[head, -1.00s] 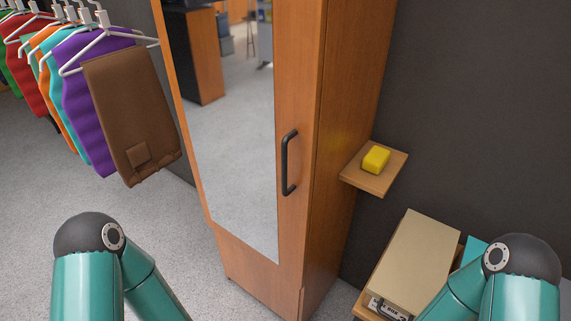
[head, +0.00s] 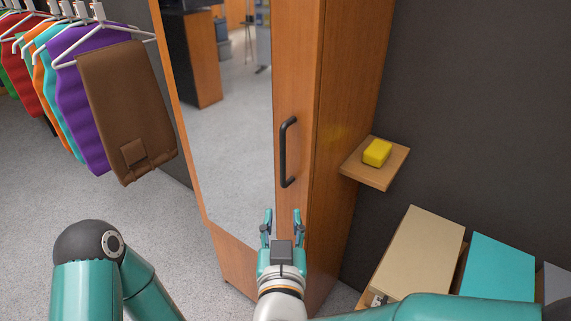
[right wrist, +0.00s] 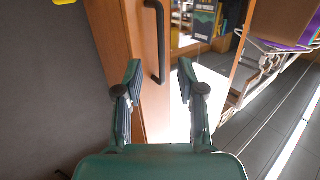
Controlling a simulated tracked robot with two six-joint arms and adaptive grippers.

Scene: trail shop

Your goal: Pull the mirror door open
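The mirror door (head: 226,130) is on a tall wooden cabinet and looks shut. Its black vertical handle (head: 283,152) is on the right side of the door's wooden frame. My right gripper (head: 282,213) is open and empty in the head view, just below the handle in the picture. In the right wrist view, the handle (right wrist: 161,45) shows beyond and between the open fingertips (right wrist: 158,75), not held. My left arm shows at the lower left of the head view, but its gripper is out of view.
A small wooden shelf (head: 372,176) with a yellow block (head: 377,152) juts out right of the cabinet. Boxes, one tan (head: 418,252) and one teal (head: 498,266), stand below it. Clothes and a brown hanging item (head: 127,115) are at the left. Floor is clear before the door.

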